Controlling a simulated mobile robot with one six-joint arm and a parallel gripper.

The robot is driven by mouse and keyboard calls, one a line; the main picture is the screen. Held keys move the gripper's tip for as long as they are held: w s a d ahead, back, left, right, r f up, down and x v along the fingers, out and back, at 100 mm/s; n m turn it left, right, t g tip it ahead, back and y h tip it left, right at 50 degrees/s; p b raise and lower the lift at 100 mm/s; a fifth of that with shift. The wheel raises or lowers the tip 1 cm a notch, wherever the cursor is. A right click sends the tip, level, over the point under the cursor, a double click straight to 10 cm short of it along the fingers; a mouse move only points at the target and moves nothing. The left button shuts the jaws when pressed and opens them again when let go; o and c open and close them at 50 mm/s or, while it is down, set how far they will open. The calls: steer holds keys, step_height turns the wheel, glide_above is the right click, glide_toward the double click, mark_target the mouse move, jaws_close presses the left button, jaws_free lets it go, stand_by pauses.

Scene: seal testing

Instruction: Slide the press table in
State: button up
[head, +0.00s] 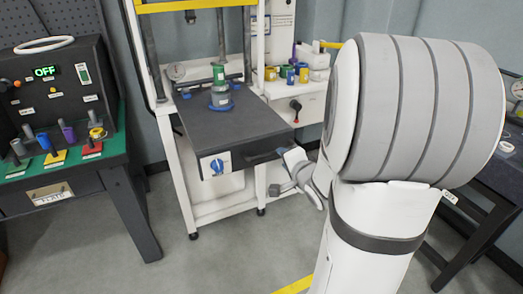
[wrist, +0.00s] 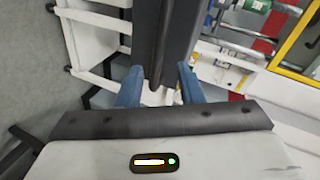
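The press table (head: 235,125) is a dark flat slab standing out from the white press frame (head: 180,190) toward the front. A green-topped part (head: 219,90) with a blue ring stands on it.
A control bench (head: 60,150) with a green top and an OFF display stands at the left. A white cabinet (head: 310,112) with coloured cups on top is at the right, behind the gripper. Grey floor (head: 225,255) is open in front.

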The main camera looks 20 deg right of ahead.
mark_target(275, 154)
steer(key=shift+w+f+m+t+y+b, duration=0.3)
steer(key=shift+w+f, duration=0.2)
steer(key=shift+w, duration=0.75)
steer(key=shift+w+f+m+t+y+b, duration=0.15)
steer(key=shift+w+f+m+b, duration=0.25)
steer(key=shift+w, duration=0.85)
steer(key=shift+w+f+m+t+y+b, duration=0.3)
steer(key=shift+w+f, duration=0.25)
steer(key=shift+w, duration=0.7)
steer(key=shift+c, duration=0.3)
jaws_close()
